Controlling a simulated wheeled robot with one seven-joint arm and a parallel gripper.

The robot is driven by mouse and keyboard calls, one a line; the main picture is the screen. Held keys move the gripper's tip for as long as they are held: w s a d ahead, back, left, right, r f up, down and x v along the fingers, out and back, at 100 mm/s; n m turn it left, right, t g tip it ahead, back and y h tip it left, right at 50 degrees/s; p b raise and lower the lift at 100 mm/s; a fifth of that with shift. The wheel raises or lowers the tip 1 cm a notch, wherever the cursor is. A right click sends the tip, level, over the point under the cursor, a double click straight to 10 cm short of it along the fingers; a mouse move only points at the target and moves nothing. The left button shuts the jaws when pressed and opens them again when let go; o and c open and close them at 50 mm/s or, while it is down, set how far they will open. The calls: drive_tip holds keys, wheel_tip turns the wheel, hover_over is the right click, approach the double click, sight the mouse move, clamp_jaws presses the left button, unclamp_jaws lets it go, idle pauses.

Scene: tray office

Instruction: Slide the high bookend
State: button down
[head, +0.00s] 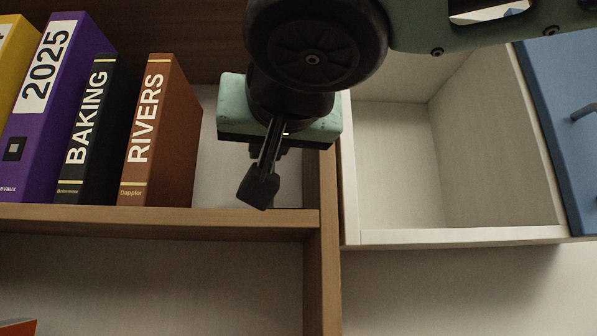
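My gripper (259,190) hangs from the wrist just above the upper wooden shelf (160,222), to the right of the book marked RIVERS (162,130). A gap separates the gripper from that book. The fingers are dark and seen nearly edge-on, one in front of the other, so their opening does not show. I cannot make out a bookend; the gripper and wrist cover part of the space between RIVERS and the shelf's right side panel (322,230).
Left of RIVERS stand a black BAKING book (88,130), a purple 2025 binder (40,100) and a yellow binder (12,60). To the right is an open, empty white cabinet (450,237) with a blue door (565,120). An orange-red thing (18,327) shows lower left.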

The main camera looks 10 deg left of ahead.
drive_tip(key=a, duration=0.3)
drive_tip(key=s+a+b, duration=0.1)
drive_tip(key=a, duration=0.2)
drive_tip(key=s+a, duration=0.1)
drive_tip(key=a, duration=0.1)
drive_tip(key=shift+s+a+b, duration=0.2)
drive_tip(key=shift+a+b, duration=0.2)
drive_tip(key=c, duration=1.5)
unclamp_jaws()
drive_tip(key=shift+r, duration=0.1)
